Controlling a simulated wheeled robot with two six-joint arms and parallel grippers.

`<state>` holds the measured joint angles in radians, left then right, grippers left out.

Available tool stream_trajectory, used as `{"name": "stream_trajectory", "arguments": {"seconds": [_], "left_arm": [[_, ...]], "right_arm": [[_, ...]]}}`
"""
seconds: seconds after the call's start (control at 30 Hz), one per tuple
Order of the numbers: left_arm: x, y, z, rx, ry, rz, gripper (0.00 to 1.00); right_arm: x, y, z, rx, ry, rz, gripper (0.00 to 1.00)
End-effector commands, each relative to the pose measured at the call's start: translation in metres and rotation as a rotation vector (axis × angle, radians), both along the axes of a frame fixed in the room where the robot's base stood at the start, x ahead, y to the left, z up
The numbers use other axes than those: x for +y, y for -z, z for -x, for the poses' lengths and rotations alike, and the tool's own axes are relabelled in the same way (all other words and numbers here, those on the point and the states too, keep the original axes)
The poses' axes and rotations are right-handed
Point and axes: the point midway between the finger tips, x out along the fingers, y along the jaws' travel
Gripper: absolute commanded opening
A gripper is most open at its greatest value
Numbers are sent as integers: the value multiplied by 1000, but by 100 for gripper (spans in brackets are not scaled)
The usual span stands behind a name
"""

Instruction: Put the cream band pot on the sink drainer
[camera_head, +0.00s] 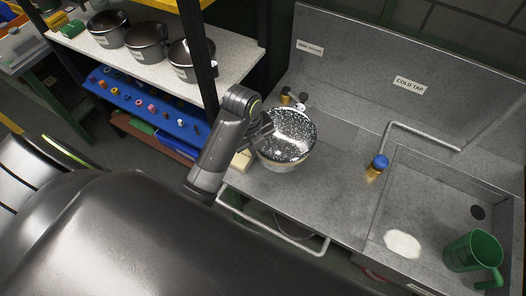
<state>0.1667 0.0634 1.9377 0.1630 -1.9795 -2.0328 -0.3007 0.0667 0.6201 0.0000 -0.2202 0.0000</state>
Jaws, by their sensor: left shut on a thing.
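The cream band pot (285,166) is at the left part of the grey sink drainer (330,186). Its mouth faces up, showing a black-and-white speckled inside, and a pale band shows low on its near side. I cannot tell whether its base rests on the drainer or is slightly above it. My left gripper (265,129) is at the pot's left rim and shut on it; its fingertips are mostly hidden. My right gripper is not in view.
A sink basin with a green jug (473,252) lies to the right. A blue-topped tap (378,165) stands between basin and drainer. Small bottles (286,96) stand behind the pot. Dark pots (146,40) sit on the shelf at left. The drainer right of the pot is clear.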

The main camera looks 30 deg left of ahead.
Motion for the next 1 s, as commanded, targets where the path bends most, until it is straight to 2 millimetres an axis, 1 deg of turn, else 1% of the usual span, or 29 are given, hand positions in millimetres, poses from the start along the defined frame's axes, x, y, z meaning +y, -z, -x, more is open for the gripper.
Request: {"name": "stream_trajectory", "arguments": {"seconds": [0.2, 0.3, 0.37, 0.47, 0.57, 0.7, 0.8, 1.0], "left_arm": [[-1, 34, 1, 3, 0, 3, 0], [-1, 45, 1, 0, 1, 1, 0], [-1, 49, 0, -1, 1, 0, 0], [-1, 57, 0, 1, 0, 1, 0], [-1, 70, 1, 3, 0, 1, 0], [-1, 86, 0, 1, 1, 2, 0], [-1, 92, 0, 0, 1, 1, 0], [-1, 93, 0, -3, 1, 2, 0]], "right_arm": [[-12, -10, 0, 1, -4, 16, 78], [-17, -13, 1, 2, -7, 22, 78], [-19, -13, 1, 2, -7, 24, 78], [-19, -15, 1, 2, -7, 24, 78], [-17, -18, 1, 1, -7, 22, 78], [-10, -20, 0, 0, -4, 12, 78], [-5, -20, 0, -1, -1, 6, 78], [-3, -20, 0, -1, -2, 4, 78]]}}
